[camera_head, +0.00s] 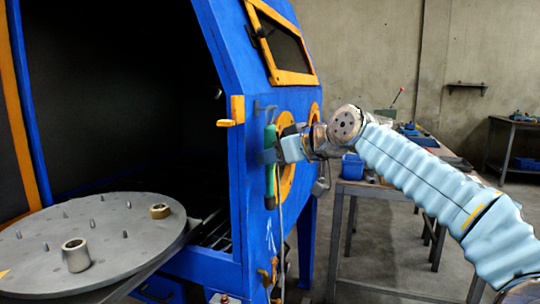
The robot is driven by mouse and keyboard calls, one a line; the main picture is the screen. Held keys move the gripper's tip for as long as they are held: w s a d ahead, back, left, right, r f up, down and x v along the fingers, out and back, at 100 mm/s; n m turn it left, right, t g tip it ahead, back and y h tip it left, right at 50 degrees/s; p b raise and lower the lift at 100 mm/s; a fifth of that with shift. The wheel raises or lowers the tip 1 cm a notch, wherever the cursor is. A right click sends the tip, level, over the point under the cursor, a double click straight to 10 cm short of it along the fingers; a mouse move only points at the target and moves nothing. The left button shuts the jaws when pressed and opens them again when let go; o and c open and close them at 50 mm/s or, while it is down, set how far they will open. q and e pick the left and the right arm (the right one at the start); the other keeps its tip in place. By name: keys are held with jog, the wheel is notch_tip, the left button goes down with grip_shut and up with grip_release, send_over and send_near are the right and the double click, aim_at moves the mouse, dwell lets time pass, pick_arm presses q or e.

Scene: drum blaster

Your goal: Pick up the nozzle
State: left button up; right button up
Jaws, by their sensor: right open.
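The nozzle (270,180) is a green, upright, handle-like piece at the front edge of the blue blaster cabinet (246,190), below a small grey hook. A pale hose runs down from it. My right gripper (273,155) comes in from the right and is at the nozzle's upper half. Its jaws are open, and a finger overlaps the nozzle in the picture. I cannot tell whether the fingers touch it. My left gripper is not in view.
A round grey turntable (110,215) with pegs and two metal rings projects from the open cabinet at left. An orange latch (232,112) sticks out near the nozzle. A workbench (375,187) with tools and a blue bin (352,166) stands behind my right arm.

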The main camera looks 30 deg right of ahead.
grip_shut()
jog(key=shift+r, duration=0.15)
dwell(0.4)
